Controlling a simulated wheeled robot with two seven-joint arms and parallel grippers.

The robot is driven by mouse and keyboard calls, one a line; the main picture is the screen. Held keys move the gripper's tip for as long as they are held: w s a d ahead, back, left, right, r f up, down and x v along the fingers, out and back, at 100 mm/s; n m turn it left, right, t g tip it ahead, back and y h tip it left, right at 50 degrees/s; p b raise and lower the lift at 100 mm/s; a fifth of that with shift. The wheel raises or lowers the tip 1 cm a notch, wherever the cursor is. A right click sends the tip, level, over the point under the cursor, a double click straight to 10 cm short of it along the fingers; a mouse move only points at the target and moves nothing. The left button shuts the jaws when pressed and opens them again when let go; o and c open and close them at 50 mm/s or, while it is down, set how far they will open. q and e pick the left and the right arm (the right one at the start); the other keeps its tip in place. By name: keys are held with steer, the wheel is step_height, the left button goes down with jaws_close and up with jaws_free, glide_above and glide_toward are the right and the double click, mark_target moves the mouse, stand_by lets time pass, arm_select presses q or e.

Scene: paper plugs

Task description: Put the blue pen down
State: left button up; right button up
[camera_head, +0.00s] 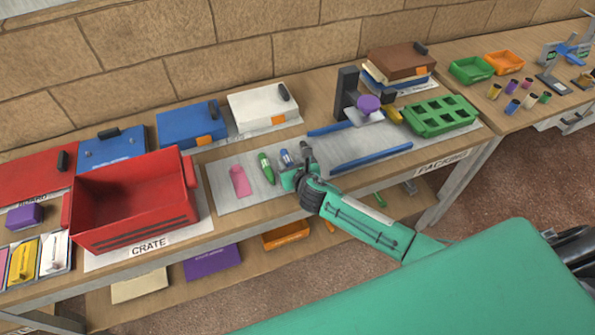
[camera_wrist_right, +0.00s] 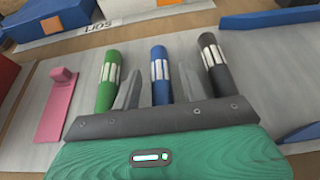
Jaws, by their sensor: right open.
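The blue pen (camera_head: 285,156) lies on the grey mat (camera_head: 228,200) between a green pen (camera_head: 265,167) and a black pen (camera_head: 306,150). In the right wrist view the blue pen (camera_wrist_right: 160,72) has a white-striped band and shows between the two grey fingers of my right gripper (camera_wrist_right: 158,92). The fingers are apart, with gaps visible on both sides of the pen. In the head view my right gripper (camera_head: 292,170) is low over the mat at the near ends of the pens. The blue pen's near end is hidden by the gripper. My left gripper is not in view.
A pink piece (camera_head: 240,181) lies left of the green pen. A red crate (camera_head: 135,205) stands farther left. Blue bars (camera_head: 371,158) lie on the right of the mat, near a green tray with holes (camera_head: 440,114) and a dark stand (camera_head: 347,90).

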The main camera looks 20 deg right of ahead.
steer(key=v, duration=1.1)
steer(key=shift+s+b, duration=0.2)
steer(key=shift+b, duration=0.15)
